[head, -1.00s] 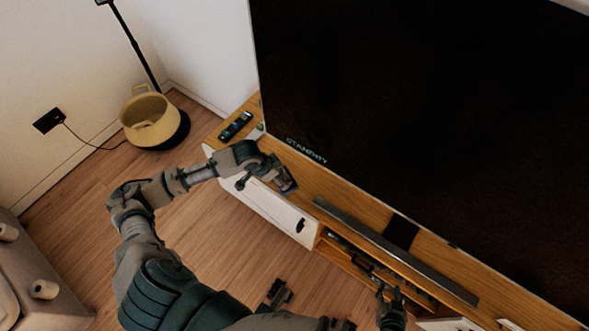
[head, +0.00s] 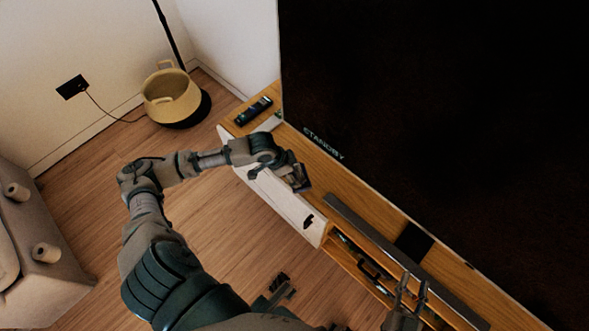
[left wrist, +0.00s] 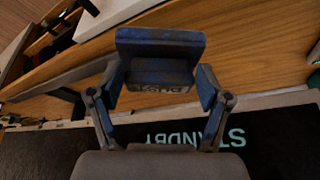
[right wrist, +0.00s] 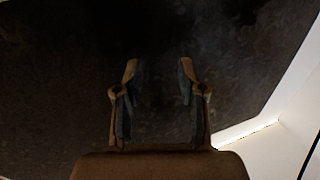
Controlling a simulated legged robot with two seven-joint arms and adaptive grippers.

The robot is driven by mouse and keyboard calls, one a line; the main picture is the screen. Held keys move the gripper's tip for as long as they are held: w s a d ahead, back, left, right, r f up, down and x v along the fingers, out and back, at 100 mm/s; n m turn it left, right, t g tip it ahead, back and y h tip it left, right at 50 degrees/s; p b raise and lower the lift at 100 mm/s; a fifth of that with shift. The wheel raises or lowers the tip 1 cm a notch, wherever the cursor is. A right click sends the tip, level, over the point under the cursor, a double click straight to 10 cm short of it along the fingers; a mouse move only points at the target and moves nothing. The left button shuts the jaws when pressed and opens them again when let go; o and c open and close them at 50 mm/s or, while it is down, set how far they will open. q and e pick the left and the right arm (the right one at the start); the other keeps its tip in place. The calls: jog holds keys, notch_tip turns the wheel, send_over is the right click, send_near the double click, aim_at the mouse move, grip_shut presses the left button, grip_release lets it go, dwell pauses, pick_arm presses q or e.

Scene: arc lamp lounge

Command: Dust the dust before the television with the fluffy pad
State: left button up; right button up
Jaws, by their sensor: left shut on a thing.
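My left gripper (head: 284,172) is shut on a dark blue-grey pad (head: 300,180) over the left part of the wooden television stand (head: 345,185). The pad (left wrist: 160,45) also shows between the fingers in the left wrist view; I cannot tell whether it touches the wood. The large black television (head: 440,110) stands behind, with "STANDBY" lettering at its lower left. I cannot make out any dust on the wood. My right gripper (head: 412,288) is open and empty, near the stand's front edge. In the right wrist view its fingers (right wrist: 160,85) are apart before a dark surface.
A long grey bar (head: 385,250) lies on the stand to the right of the pad. A black remote (head: 254,110) lies at the stand's left end. A sofa (head: 50,255) is at lower left.

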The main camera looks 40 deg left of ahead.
pick_arm(q)
notch_tip(320, 180, down, 3)
jog(key=b, duration=0.3)
jog(key=shift+f, duration=0.1)
jog(key=shift+f+b, duration=0.1)
jog(key=shift+b, duration=0.2)
pick_arm(e)
jog(key=s+r+m+t+y, duration=0.1)
jog(key=s+r+t, duration=0.2)
jog(key=r+t, duration=0.4)
jog(key=shift+r+t, duration=0.4)
jog(key=shift+r, duration=0.2)
pick_arm(q)
jog(key=shift+f, duration=0.1)
jog(key=shift+f, duration=0.8)
pick_arm(e)
jog(key=shift+f, duration=0.15)
pick_arm(q)
jog(key=shift+w, duration=0.1)
